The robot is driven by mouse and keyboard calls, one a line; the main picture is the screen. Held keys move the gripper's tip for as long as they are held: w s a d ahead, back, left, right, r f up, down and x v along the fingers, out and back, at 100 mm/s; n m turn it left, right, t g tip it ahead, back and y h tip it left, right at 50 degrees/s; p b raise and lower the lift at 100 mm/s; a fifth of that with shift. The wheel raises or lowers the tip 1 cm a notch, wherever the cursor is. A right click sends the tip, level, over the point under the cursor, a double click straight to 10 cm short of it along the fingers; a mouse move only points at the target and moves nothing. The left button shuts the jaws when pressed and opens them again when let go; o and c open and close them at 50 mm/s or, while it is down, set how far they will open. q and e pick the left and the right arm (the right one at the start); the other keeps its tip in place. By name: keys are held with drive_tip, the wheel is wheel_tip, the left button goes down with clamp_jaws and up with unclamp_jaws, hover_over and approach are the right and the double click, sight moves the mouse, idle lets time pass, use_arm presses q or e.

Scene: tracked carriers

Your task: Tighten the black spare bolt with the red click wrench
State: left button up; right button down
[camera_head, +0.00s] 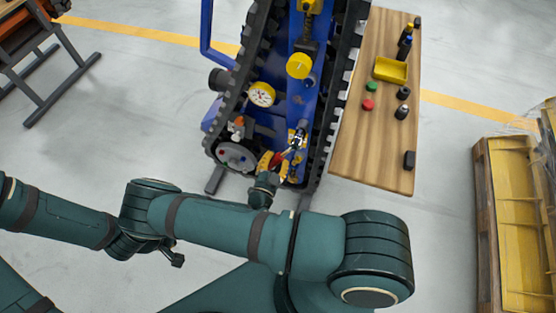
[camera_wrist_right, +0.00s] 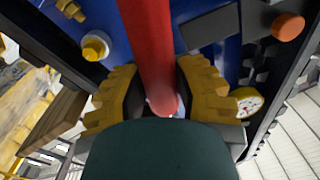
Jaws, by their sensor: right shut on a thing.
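My right gripper (camera_head: 271,161) is at the near end of the blue tracked carrier. It is shut on the red click wrench (camera_head: 279,157). In the right wrist view the red handle (camera_wrist_right: 152,45) runs between the yellow toothed finger pads (camera_wrist_right: 160,98) and away from the camera. The wrench's far end lies against the carrier's blue face, but I cannot make out what it touches. I cannot single out the black spare bolt. My left gripper does not show.
The tracked carrier (camera_head: 300,120) has black tracks, a dial gauge (camera_head: 262,94) and a yellow knob (camera_head: 299,66). A wooden bench (camera_head: 372,150) at right holds a yellow tray (camera_head: 390,70) and several small parts. A pallet (camera_head: 487,210) stands farther right.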

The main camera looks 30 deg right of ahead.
drive_tip(key=shift+w+a+r, duration=0.15)
drive_tip(key=shift+w+a+r+m, duration=0.25)
drive_tip(key=shift+w+r+m, duration=0.1)
drive_tip(key=shift+m, duration=0.35)
drive_tip(key=shift+f, duration=0.15)
drive_tip(key=shift+s, duration=0.1)
drive_tip(key=shift+s+d+f+n, duration=0.1)
drive_tip(key=shift+s+d+n, duration=0.1)
drive_tip(key=shift+n, duration=0.2)
drive_tip(key=shift+a, duration=0.15)
drive_tip(key=shift+v, duration=1.7)
drive_tip(key=shift+s, duration=0.1)
